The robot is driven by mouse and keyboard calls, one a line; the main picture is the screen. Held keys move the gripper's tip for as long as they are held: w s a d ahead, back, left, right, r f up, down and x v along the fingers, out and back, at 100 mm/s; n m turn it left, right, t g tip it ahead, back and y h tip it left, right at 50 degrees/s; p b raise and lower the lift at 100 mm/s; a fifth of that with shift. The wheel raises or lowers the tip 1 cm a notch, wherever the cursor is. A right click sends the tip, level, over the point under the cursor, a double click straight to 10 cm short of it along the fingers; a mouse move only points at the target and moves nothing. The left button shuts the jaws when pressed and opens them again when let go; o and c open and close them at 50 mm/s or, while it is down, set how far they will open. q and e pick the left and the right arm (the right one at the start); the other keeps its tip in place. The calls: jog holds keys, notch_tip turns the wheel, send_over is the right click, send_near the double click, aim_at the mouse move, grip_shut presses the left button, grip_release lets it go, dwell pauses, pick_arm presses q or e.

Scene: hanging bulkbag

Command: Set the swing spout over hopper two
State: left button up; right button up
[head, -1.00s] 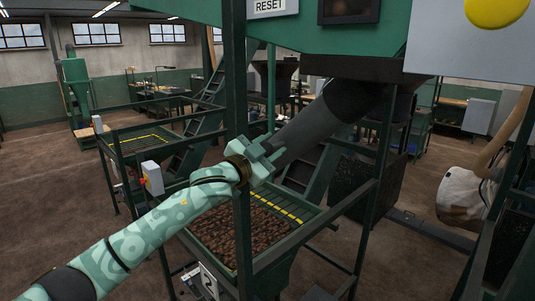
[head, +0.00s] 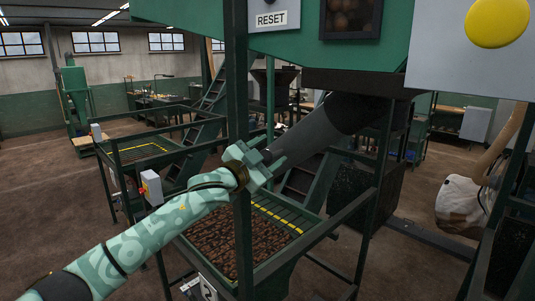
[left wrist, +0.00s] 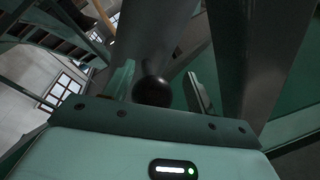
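The swing spout (head: 315,135) is a dark grey tube slanting down to the left from under the green housing. In the left wrist view a dark round knob (left wrist: 152,91) sits between the fingers of the left gripper (left wrist: 160,88). The fingers look apart, with a gap on the knob's right side. Hopper two (head: 300,251), with a "2" plate, stands below and holds brown lumps. The spout's mouth is partly hidden by my gripper. My right gripper is not in view.
Green frame posts (head: 240,120) stand close around my left arm. Another hopper (head: 140,153) with a yellow stripe stands further left. A panel with a yellow button (head: 497,22) is at upper right, and a whitish sack (head: 462,203) is at right. Brown floor is open at left.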

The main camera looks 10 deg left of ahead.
pick_arm(q)
jog(key=shift+s+f, duration=0.1)
jog(key=shift+s+f, duration=0.1)
jog(key=shift+s, duration=0.15)
jog(key=b+v, duration=0.5)
jog(key=v, duration=1)
jog(key=shift+s+a, duration=0.2)
jog(key=shift+a, duration=0.1)
